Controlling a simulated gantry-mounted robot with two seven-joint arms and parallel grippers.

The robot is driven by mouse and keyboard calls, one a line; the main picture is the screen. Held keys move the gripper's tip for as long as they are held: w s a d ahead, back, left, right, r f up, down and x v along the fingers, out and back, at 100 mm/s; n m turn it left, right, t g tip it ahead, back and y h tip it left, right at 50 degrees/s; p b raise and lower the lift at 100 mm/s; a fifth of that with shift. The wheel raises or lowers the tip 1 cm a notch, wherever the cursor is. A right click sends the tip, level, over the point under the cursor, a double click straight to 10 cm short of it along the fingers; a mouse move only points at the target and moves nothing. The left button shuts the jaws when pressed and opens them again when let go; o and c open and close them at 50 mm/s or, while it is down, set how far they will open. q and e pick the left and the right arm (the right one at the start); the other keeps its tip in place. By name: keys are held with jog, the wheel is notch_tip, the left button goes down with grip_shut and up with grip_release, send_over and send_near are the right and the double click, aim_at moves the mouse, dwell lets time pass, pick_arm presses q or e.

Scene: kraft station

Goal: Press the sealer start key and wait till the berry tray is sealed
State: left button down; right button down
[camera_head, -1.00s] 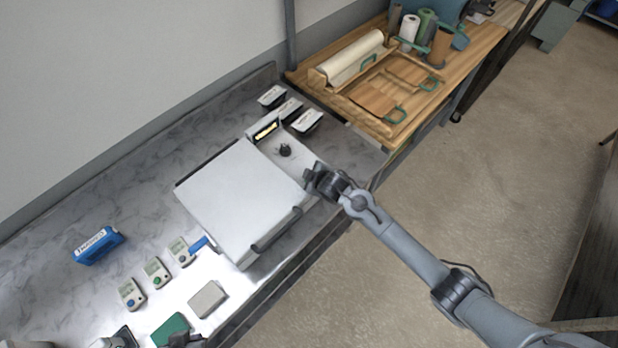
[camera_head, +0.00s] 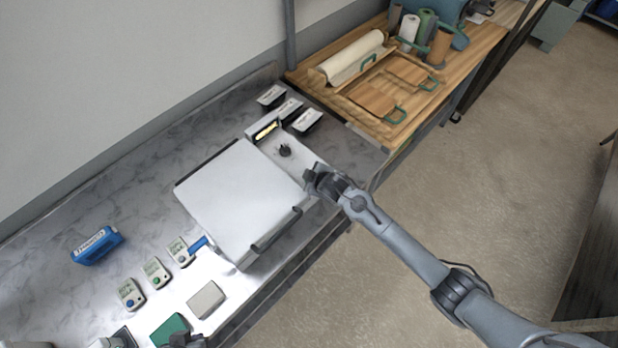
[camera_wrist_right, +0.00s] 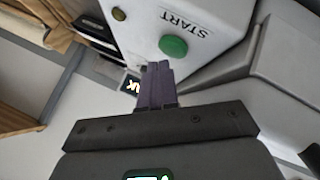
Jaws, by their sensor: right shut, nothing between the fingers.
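The sealer has a closed white lid (camera_head: 243,199) and a control panel with a black knob (camera_head: 285,150) and a lit display (camera_head: 266,130). The round green start key (camera_wrist_right: 173,46), beside the word START, shows in the right wrist view. My right gripper (camera_head: 316,178) is at the panel's front right end. In the right wrist view its shut, empty fingers (camera_wrist_right: 155,72) are just below the key; I cannot tell if they touch it. The berry tray is not visible under the lid. A dark part at the bottom edge seems to be my left gripper (camera_head: 185,339), cut off; its jaws are unclear.
Several black trays with pale labels (camera_head: 307,121) stand behind the panel. Small labelled devices (camera_head: 155,272), a blue box (camera_head: 97,246), a grey block (camera_head: 206,299) and a green block (camera_head: 170,330) lie left of the sealer. A wooden table (camera_head: 345,104) adjoins at the back right.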

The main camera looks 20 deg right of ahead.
jog(key=shift+s+f, duration=0.1)
jog(key=shift+f, duration=0.2)
